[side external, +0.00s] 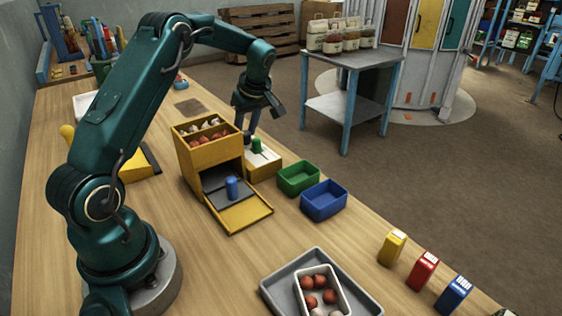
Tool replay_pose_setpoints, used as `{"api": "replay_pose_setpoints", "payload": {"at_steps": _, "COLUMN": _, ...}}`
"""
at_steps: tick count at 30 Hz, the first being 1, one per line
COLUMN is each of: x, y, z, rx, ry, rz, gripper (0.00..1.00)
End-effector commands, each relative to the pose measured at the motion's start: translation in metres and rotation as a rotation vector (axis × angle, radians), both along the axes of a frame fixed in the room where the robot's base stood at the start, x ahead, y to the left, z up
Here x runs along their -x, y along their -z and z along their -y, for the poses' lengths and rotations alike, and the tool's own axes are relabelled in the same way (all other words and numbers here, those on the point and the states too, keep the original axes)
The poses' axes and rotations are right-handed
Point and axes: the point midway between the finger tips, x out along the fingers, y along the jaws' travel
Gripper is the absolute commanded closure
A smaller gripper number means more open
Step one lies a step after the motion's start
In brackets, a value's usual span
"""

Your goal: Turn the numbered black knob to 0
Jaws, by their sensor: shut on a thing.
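My gripper (248,128) points down behind the open yellow box, at the far end of a low yellow block with a white top (265,163). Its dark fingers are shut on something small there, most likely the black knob. The knob itself and its numbers cannot be made out from this side; the fingers and the yellow box hide that spot. A green peg or lever (257,145) stands on the white top, just in front of the fingers.
The yellow box (212,155) holds red and white balls on top; a blue cylinder (232,187) stands in its open front. Green (298,178) and blue (324,200) bins sit to the right.

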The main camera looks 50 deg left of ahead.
Motion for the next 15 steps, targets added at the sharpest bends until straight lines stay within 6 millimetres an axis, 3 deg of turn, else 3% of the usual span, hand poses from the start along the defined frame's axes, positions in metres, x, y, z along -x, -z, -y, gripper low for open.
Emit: {"api": "replay_pose_setpoints", "payload": {"at_steps": 15, "x": -0.0010, "y": -0.0006, "z": -0.0005, "rx": -0.001, "ry": -0.163, "rz": 0.003, "gripper": 1.00}}
